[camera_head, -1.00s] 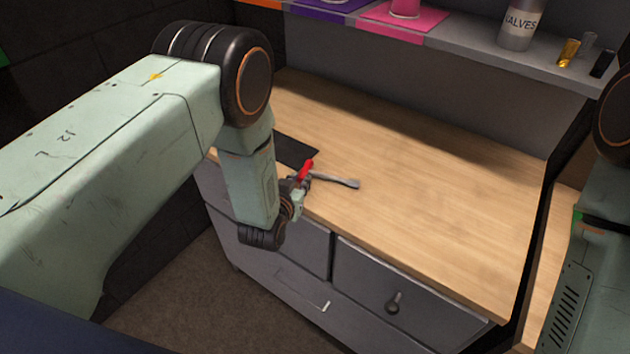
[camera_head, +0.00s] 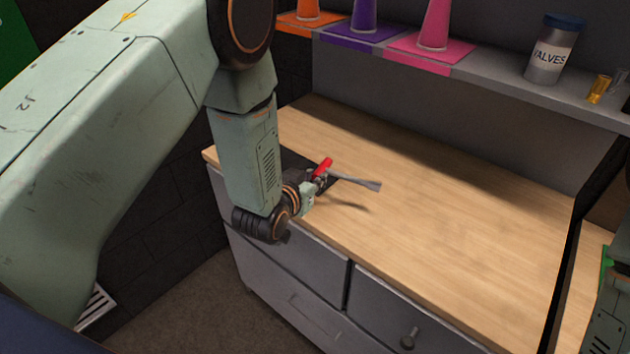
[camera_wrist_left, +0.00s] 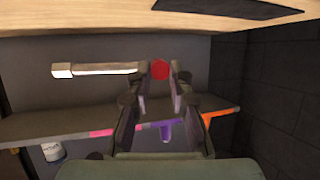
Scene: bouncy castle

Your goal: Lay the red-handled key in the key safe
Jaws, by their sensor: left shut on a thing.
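The red-handled key (camera_head: 366,184) has a red grip and a long grey shaft with a flat, wider end. My left gripper (camera_head: 318,178) is shut on it by the red handle. The key is held above the worktop, its shaft pointing right, with a shadow on the wood below it. In the left wrist view, the red end sits between the fingers of my left gripper (camera_wrist_left: 158,78), and the shaft (camera_wrist_left: 100,69) reaches left. I cannot make out a key safe in either view. My right gripper is out of view; only part of that arm shows at the right edge.
The wooden worktop (camera_head: 450,220) is mostly clear, with a dark mat (camera_head: 328,182) near its left end. Grey drawers (camera_head: 420,315) are below. The shelf (camera_head: 490,82) behind holds orange, purple and pink cones, a valves jar (camera_head: 551,50) and small cylinders.

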